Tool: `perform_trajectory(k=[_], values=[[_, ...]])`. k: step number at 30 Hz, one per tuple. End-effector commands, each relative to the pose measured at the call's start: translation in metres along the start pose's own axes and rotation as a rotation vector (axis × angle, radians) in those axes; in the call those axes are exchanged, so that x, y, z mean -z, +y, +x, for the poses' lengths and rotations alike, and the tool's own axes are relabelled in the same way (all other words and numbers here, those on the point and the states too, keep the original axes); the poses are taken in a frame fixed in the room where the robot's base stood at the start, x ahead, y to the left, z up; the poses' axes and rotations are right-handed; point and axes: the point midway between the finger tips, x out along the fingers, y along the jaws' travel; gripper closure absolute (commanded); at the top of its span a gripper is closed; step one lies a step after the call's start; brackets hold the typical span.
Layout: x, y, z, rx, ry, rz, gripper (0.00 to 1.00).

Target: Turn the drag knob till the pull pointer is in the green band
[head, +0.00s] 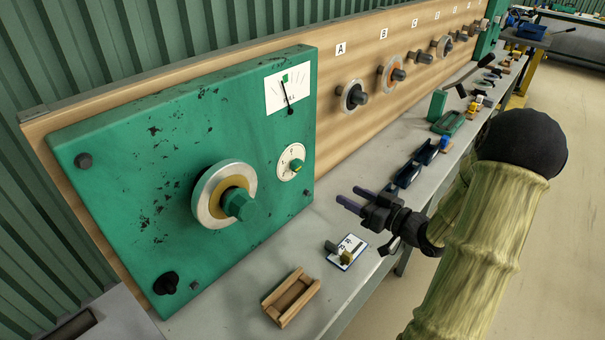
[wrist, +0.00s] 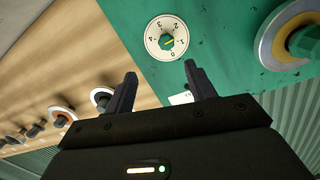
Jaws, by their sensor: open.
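The green panel (head: 130,150) carries a pull gauge (head: 275,97) with a white face, a small green band (head: 285,78) and a dark pointer (head: 287,97). The pointer leans slightly left of upright, its tip close to the band; whether it is inside is too small to tell. Below the gauge is the small green drag knob (head: 296,166) on a white numbered dial; it shows in the wrist view (wrist: 167,42) too. My gripper (head: 348,195) is open and empty, in front of the panel and apart from the knob. Its fingers (wrist: 160,73) point toward the dial side.
A large green hex knob on a metal ring (head: 239,205) sits left of the dial. Lettered pegs with rings (head: 354,95) line the wooden board. A wooden cradle (head: 291,297), a small card (head: 346,252) and blue bins (head: 408,173) lie on the bench below.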

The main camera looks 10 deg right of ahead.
Motion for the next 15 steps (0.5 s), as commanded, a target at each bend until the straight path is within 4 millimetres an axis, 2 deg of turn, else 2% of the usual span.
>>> perform_trajectory(k=[4,15], values=[[0.0024,-0.002,-0.0087,0.048,0.057,0.023,0.45],[0.0037,-0.002,-0.0064,0.048,0.057,0.022,0.45]])
